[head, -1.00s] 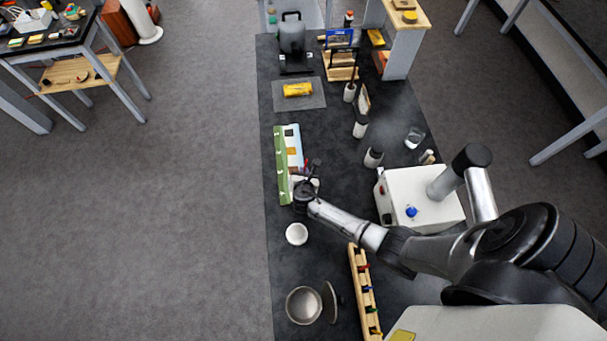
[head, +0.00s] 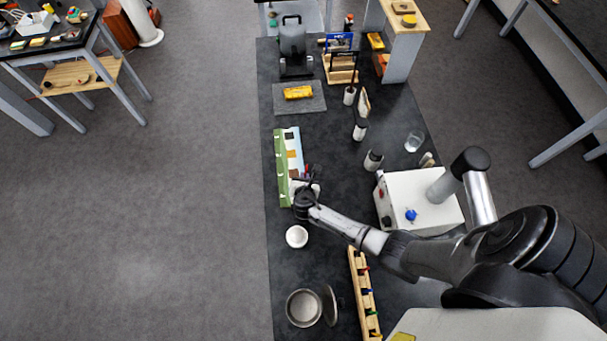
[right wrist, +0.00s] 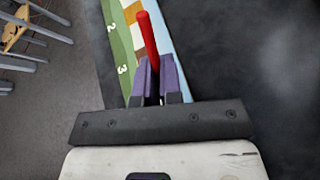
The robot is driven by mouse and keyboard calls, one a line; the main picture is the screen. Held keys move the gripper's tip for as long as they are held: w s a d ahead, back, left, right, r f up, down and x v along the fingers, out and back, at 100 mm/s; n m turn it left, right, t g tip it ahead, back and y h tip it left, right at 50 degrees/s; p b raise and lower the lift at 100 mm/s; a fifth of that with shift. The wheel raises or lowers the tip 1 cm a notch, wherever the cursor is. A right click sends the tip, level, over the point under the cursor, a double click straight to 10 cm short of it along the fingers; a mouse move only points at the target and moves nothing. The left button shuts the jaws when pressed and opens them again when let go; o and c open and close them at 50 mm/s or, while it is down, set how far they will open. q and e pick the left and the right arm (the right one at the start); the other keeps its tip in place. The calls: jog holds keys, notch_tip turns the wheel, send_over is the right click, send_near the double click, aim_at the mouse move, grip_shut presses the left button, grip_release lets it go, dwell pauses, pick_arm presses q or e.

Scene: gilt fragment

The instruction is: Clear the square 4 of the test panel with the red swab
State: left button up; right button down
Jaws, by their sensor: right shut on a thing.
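The test panel (head: 282,177) lies along the left edge of the dark table, with a green strip and coloured squares. In the right wrist view, the numbers 2 and 3 show on its green strip (right wrist: 122,47), beside white, orange and brown patches. Square 4 cannot be made out; my gripper covers the near part of the panel. My right gripper (right wrist: 160,80) is shut on the red swab (right wrist: 148,36), which points away from the wrist over the panel. Whether its tip touches the panel is unclear. In the head view the right gripper (head: 308,183) is over the panel's near end. My left gripper is not in view.
A white cup (head: 297,237) stands just nearer than the panel, with a metal bowl (head: 303,308) and a wooden rack (head: 361,290) closer in. A white box with a blue knob (head: 411,215) stands to the right. A yellow block (head: 298,92) lies on a grey mat beyond.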

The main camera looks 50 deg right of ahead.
jog(key=shift+d, duration=0.1)
jog(key=shift+w+d+b, duration=0.3)
jog(key=shift+w+d, duration=0.45)
jog(key=shift+w, duration=0.25)
jog(key=shift+s+a, duration=0.1)
jog(key=shift+s, duration=0.05)
jog(key=shift+s+a+p, duration=0.5)
jog(key=shift+s+a, duration=0.25)
jog(key=shift+s, duration=0.15)
jog(key=shift+w+f, duration=0.1)
